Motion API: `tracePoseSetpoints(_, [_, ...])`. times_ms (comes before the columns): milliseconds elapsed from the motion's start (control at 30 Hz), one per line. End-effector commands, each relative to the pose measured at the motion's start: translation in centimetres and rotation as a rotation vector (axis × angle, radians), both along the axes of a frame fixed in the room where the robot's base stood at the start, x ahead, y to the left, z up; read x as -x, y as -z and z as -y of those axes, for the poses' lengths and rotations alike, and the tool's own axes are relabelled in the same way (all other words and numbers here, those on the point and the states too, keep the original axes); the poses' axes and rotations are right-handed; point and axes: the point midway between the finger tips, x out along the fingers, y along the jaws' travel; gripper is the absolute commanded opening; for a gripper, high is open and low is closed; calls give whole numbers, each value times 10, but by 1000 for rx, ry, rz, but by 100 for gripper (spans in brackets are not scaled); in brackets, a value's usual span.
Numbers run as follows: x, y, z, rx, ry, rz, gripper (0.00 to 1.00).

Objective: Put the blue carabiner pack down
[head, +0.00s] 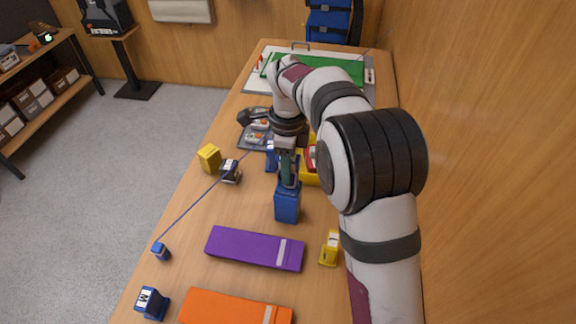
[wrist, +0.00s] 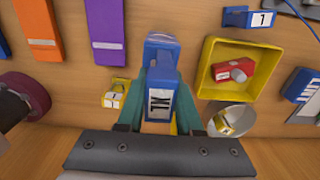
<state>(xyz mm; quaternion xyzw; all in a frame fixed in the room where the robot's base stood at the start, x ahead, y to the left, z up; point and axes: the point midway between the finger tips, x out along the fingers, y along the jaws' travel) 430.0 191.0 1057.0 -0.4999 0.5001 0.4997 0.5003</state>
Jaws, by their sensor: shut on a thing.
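My gripper (head: 287,170) points down over the wooden table and is shut on a blue carabiner pack (head: 287,205). In the wrist view the pack (wrist: 162,92) sits between the two teal fingers of my gripper (wrist: 158,110), with a white label facing the camera. The pack looks upright. I cannot tell whether its bottom touches the table. Another blue pack (head: 152,302), labelled M, stands at the near left of the table, apart from my gripper.
A purple box (head: 250,248) and an orange box (head: 230,308) lie nearer. A small yellow pack (head: 330,248) stands to the right. A yellow bin (wrist: 207,85) holds a red item (wrist: 232,70); a round grey dish (wrist: 240,118) is beside it. A yellow block (head: 209,157) stands left.

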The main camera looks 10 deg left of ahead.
Motion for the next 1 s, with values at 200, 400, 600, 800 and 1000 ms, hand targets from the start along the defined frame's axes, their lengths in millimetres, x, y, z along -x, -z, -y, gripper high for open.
tracePoseSetpoints(200, [0,0,0,0,0,0,0])
tracePoseSetpoints(400, [0,2,0,0,0,0,58])
tracePoseSetpoints(600, [0,2,1,0,0,0,65])
tracePoseSetpoints(800, [-1,-9,0,-2,0,3,65])
tracePoseSetpoints(1000, [-1,-64,0,-3,0,5,65])
